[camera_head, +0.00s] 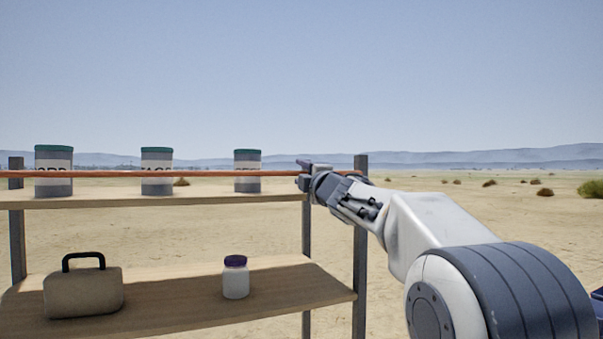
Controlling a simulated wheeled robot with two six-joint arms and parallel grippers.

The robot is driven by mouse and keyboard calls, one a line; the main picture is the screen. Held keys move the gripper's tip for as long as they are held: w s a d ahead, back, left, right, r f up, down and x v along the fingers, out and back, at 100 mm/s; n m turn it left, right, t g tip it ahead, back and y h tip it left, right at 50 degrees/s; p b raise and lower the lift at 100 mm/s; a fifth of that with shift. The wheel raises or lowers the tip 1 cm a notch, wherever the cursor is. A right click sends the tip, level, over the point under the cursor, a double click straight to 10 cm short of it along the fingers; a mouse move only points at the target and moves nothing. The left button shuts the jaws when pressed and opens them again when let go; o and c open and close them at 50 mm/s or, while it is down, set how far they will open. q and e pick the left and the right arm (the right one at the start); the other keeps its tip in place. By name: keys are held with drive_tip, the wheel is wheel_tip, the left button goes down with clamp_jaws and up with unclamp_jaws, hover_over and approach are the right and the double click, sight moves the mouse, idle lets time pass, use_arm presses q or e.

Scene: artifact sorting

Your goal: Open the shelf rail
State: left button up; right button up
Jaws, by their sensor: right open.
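The shelf rail (105,174) is a thin orange-brown bar. It runs level across the front of the upper shelf board (220,195), between the left post (17,220) and the right post (360,240). My right gripper (303,174) is open at the rail's right part, just left of the right post. Its fingers overlap the rail in the picture; I cannot tell whether they touch it. The rail's right end is partly hidden behind my gripper. My left gripper is not in view.
Three labelled canisters with green lids, left (53,160), middle (157,160) and right (248,160), stand behind the rail. On the lower board (170,297) are a tan case (83,293) with a black handle and a white jar (235,283) with a purple lid. Open desert lies right.

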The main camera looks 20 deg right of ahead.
clamp_jaws()
idle(1.4)
